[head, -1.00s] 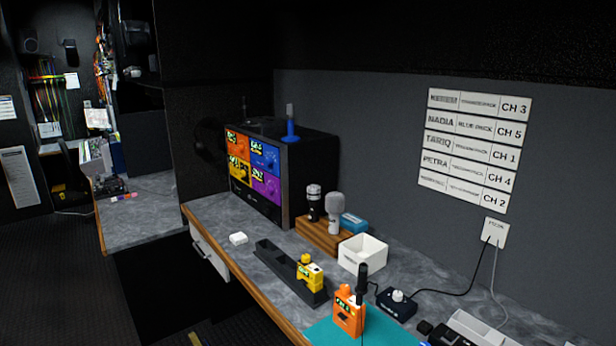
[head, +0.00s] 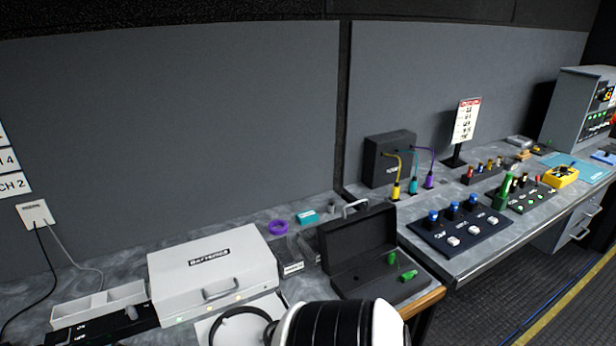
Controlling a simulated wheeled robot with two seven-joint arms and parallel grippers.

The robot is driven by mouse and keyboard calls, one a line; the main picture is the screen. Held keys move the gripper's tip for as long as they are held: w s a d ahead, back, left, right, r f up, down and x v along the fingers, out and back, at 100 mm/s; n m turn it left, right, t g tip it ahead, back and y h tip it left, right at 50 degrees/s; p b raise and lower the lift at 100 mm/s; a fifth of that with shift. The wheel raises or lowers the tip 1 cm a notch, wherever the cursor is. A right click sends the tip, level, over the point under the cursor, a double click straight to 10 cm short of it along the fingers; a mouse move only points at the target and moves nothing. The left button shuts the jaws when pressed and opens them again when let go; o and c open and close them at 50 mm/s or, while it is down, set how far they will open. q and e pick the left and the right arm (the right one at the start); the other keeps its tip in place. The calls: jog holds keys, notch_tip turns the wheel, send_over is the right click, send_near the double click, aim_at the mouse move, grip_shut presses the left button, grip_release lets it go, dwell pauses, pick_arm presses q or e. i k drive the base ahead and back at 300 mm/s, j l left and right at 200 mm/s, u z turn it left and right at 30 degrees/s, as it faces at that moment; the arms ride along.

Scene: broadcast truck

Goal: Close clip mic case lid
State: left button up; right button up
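A black case with a handle, which looks like the clip mic case, stands open on the counter in the head view. Its lid (head: 358,243) is raised at the back, nearly upright. Its base (head: 350,283) lies flat near the counter's front edge, with small green pieces (head: 406,275) in its right part. A white and black part at the bottom middle looks like a link of my arm; it is close in front of the case and hides a little of the counter. Neither of my grippers shows.
A white batteries case (head: 212,262) stands shut left of the black case. A dark panel with blue knobs (head: 458,238) is on the right counter. Black headphones (head: 240,318) lie in front.

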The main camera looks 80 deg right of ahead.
aim_at(346, 243)
jog(key=z, duration=2.8)
